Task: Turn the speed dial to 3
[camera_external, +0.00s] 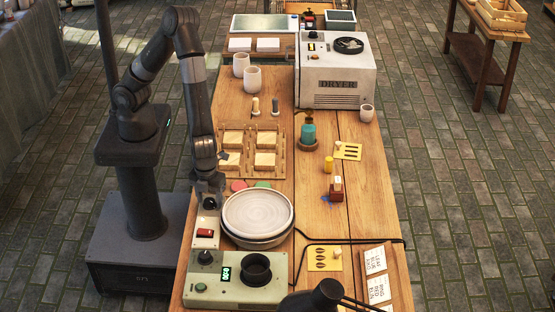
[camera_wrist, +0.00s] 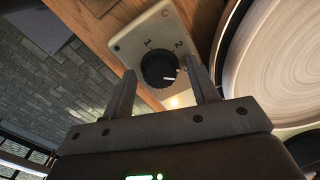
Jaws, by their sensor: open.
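The speed dial (camera_wrist: 158,66) is a round black ribbed knob on a pale plate (camera_wrist: 126,46). The numbers 1 and 2 show beside it in the wrist view; no 3 is visible. A white mark on the knob points toward the right finger. My gripper (camera_wrist: 161,70) is open, with one finger on each side of the knob; I cannot tell whether they touch it. In the external view my gripper (camera_external: 210,184) is low over the dark dial (camera_external: 210,203), at the far end of a pale control box with a red switch (camera_external: 205,233).
A round pale plate (camera_external: 258,211) on the wheel is close right of the dial. A green box (camera_external: 233,285) with another knob and a dark cup stands nearer the camera. Wooden tiles (camera_external: 265,160) lie beyond. The table's left edge is close.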

